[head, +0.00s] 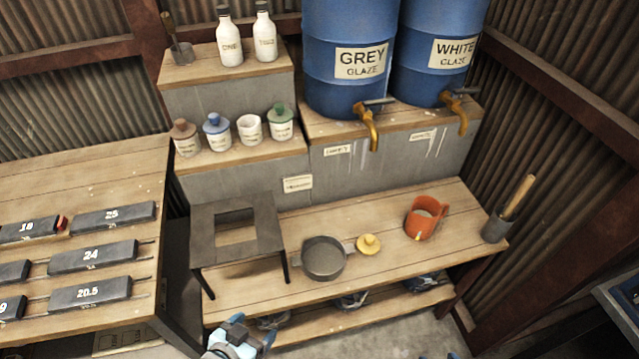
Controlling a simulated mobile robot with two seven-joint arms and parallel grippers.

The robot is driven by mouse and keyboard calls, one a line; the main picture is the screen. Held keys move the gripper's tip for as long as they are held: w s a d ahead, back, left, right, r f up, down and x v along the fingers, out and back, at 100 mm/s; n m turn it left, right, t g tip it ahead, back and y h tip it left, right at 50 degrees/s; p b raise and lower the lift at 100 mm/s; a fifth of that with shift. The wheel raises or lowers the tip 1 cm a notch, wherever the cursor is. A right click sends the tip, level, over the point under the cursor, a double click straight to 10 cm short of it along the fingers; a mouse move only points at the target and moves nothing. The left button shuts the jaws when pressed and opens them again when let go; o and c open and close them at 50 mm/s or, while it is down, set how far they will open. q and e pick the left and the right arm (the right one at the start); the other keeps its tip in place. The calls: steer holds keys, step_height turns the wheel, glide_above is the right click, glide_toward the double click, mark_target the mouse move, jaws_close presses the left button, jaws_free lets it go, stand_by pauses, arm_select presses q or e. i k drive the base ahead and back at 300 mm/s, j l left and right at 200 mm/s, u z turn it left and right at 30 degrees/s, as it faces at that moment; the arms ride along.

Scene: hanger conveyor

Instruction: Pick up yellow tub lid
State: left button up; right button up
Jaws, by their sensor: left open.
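The yellow tub lid (368,245), round with a knob on top, lies on the lower wooden bench between a dark grey pan and an orange-red jug. A white tub without a lid (250,130) stands on the shelf behind, between a blue-lidded tub (217,133) and a green-lidded tub (281,123). A brown-lidded tub (185,138) is at the row's left end. My left gripper (237,335) is open at the bottom edge, in front of the bench and well left of the yellow lid. My right gripper does not show clearly.
The dark grey pan (324,258) sits close left of the lid; the orange-red jug (426,217) is to its right. A dark stand with a square opening (237,243) is further left. Blue glaze barrels (347,60) with brass taps overhang behind. Bench around the lid's front is clear.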

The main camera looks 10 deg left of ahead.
mark_target(367, 245)
steer(key=i+l+u, duration=0.2)
steer(key=l+u, duration=0.25)
steer(key=i+l+u, duration=0.15)
steer(key=l+u, duration=0.75)
steer(key=l, duration=0.15)
